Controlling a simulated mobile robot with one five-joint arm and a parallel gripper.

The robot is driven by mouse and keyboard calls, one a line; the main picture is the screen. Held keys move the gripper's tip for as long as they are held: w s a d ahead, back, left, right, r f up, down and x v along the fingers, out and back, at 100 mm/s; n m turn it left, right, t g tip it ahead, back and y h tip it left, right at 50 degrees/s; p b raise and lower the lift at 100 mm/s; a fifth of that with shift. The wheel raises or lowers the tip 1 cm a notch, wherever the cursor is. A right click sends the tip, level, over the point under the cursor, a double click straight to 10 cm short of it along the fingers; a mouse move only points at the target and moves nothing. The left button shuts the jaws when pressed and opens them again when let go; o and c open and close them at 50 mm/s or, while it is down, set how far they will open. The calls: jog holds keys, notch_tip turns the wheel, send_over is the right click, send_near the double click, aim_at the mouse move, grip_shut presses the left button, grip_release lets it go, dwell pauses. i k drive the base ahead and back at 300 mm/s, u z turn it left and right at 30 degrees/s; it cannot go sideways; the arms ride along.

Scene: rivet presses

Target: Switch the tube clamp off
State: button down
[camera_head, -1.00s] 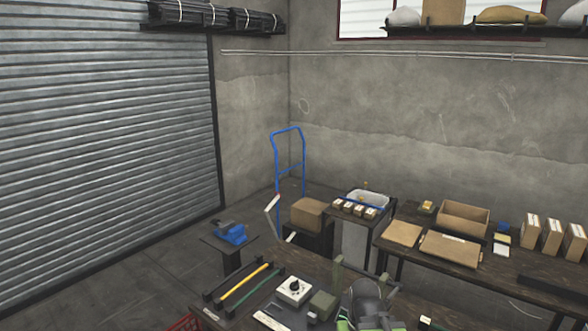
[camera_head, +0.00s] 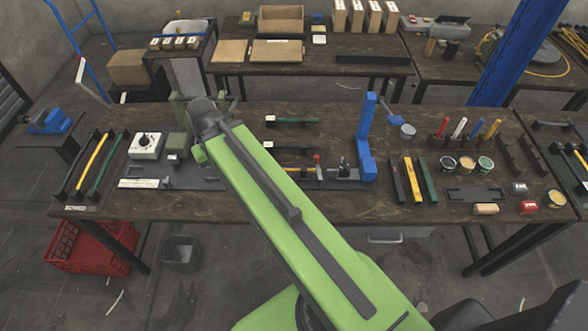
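A white box with a black round dial (camera_head: 145,146) stands at the left of the near workbench. Left of it, a dark rack (camera_head: 72,188) holds a black, a yellow and a green tube or rod. I cannot tell for sure which device is the tube clamp or how its switch is set. My green arm reaches up over the bench, its dark joint right of the dial box.
The near workbench (camera_head: 225,207) also carries a grey-green block (camera_head: 177,146), a blue upright bracket (camera_head: 367,140) and several tools at the right. A red crate (camera_head: 90,248) and a grey bin (camera_head: 181,252) stand on the floor. A blue post (camera_head: 515,55) rises behind.

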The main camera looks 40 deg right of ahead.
aim_at(316, 156)
jog(key=u, duration=0.05)
jog(key=k, duration=0.6)
jog(key=z, duration=0.6)
jog(key=k, duration=0.75)
jog(key=u, duration=0.65)
jog(key=i, duration=1)
